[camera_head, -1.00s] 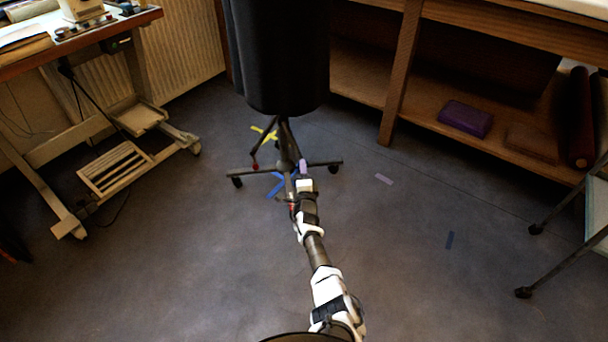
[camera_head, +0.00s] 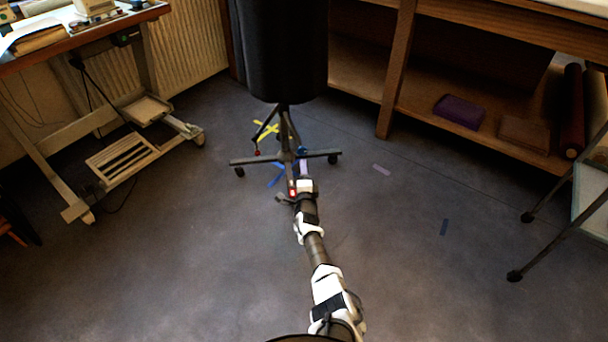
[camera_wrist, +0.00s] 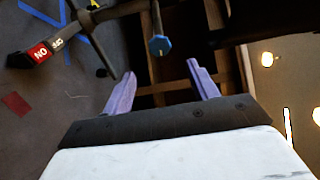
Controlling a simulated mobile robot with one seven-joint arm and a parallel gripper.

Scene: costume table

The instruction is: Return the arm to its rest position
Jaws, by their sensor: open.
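My arm reaches forward from the bottom of the head view, low over the floor. My gripper (camera_head: 304,169) is at its far end, in front of the wheeled base (camera_head: 250,161) of a dark dress form (camera_head: 283,50). In the wrist view, the two purple fingers of my gripper (camera_wrist: 160,86) stand well apart with nothing held between them. Dark legs of the stand show beyond them, one with a red "NO" label (camera_wrist: 40,53). A blue-ended piece (camera_wrist: 159,45) appears between the fingers in the picture; its distance is unclear.
A wooden shelf unit (camera_head: 395,75) at the right holds a purple box (camera_head: 459,111). A metal-legged stand (camera_head: 545,240) is at the right edge. A work table (camera_head: 50,170) stands at the left. Open floor (camera_head: 190,260) lies on both sides of my arm.

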